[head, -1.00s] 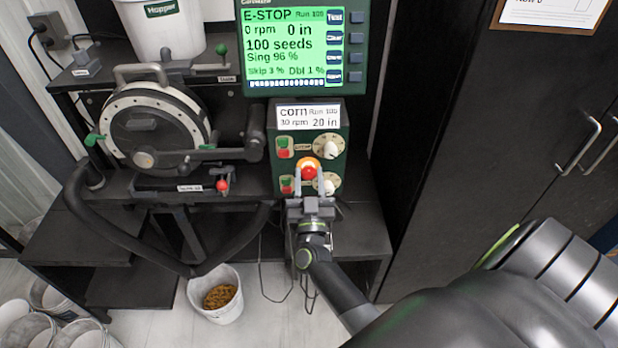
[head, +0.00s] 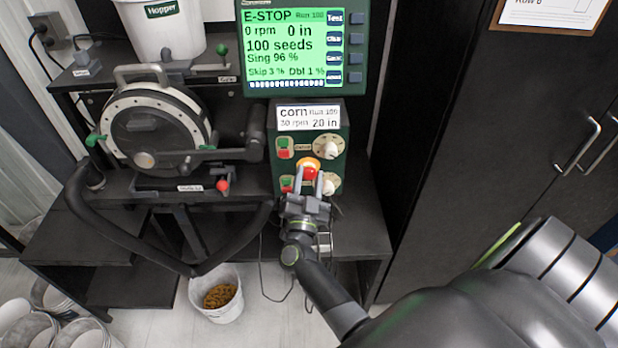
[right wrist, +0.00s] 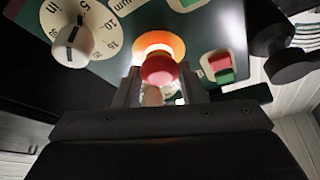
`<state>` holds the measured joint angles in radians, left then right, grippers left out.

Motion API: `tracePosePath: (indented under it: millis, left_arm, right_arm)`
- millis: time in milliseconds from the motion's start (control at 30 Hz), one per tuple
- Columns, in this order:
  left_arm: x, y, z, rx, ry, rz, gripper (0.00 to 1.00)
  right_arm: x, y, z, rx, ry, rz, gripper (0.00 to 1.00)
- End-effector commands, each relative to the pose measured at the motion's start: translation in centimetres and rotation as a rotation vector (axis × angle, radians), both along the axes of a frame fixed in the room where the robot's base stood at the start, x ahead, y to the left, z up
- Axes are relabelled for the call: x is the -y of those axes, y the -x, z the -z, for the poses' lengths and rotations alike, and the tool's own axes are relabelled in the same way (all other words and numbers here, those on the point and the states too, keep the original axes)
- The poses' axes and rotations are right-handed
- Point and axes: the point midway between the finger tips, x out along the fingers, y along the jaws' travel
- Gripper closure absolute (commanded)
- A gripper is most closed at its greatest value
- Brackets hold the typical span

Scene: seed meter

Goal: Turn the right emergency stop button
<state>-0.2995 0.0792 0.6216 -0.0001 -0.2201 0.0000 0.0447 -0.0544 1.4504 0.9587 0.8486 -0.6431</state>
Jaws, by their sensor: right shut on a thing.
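The red emergency stop button (head: 310,170) with its glowing orange collar is on the front of the green control box (head: 341,160), below the white corn label. My right gripper (head: 309,180) comes up from below and is shut on the red button, one finger on each side. In the right wrist view the red button (right wrist: 160,70) sits between the two fingers, with the orange collar (right wrist: 157,43) lit behind it. The screen (head: 292,48) above reads E-STOP and 0 rpm. My left gripper is not in view.
White dial knobs (head: 330,148) and green and red push buttons (head: 283,148) flank the stop button closely. A seed meter disc (head: 145,125) stands at left. A bucket of seed (head: 216,294) is on the floor. A dark cabinet (head: 480,150) stands at right.

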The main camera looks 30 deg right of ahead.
Motion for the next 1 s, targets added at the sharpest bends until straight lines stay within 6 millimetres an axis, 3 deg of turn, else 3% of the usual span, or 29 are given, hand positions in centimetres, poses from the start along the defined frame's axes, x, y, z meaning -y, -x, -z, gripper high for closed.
tracePosePath:
  millis: [733, 767, 900, 1000]
  left_arm:
    - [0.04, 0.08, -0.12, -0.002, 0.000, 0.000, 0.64]
    - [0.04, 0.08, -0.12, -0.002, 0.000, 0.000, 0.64]
    - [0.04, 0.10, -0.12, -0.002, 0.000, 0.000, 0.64]
    - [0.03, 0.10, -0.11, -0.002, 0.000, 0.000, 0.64]
  right_arm:
    - [0.00, -0.12, -0.15, 0.060, -0.094, -0.002, 0.86]
    - [0.00, -0.12, -0.15, 0.060, -0.094, -0.002, 0.62]
    - [0.01, -0.10, -0.13, 0.060, -0.094, -0.001, 0.44]
    - [0.00, -0.07, -0.08, 0.059, -0.094, -0.001, 0.44]
